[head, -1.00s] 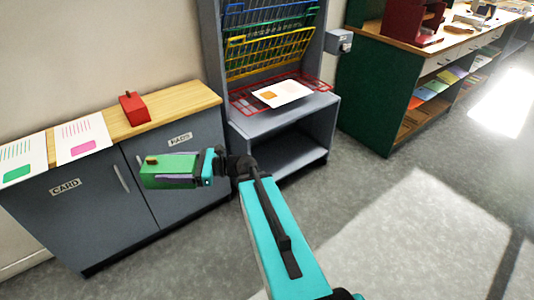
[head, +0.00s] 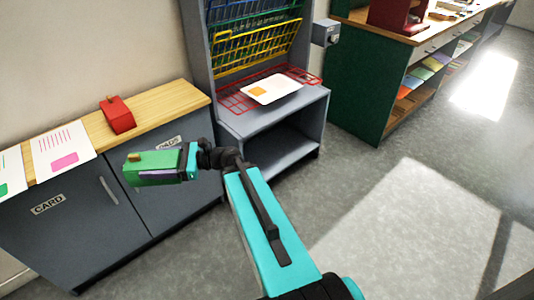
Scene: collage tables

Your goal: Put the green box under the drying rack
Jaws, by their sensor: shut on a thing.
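My gripper (head: 186,162) is shut on the green box (head: 146,171), which has a small brownish knob on top. It holds the box in the air in front of the grey cabinet with the wooden top. The drying rack (head: 257,50) stands behind and to the right, with blue, green, yellow and red wire shelves in a grey frame. The lowest red shelf is down flat and bears a white sheet with an orange patch (head: 272,89). Under it is a grey top and an open dark compartment (head: 275,146).
A red box (head: 118,114) and printed sheets (head: 62,147) lie on the wooden counter (head: 165,103) at the left. A green-sided bench (head: 365,88) with shelves stands at the right. The grey floor (head: 400,200) between is clear.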

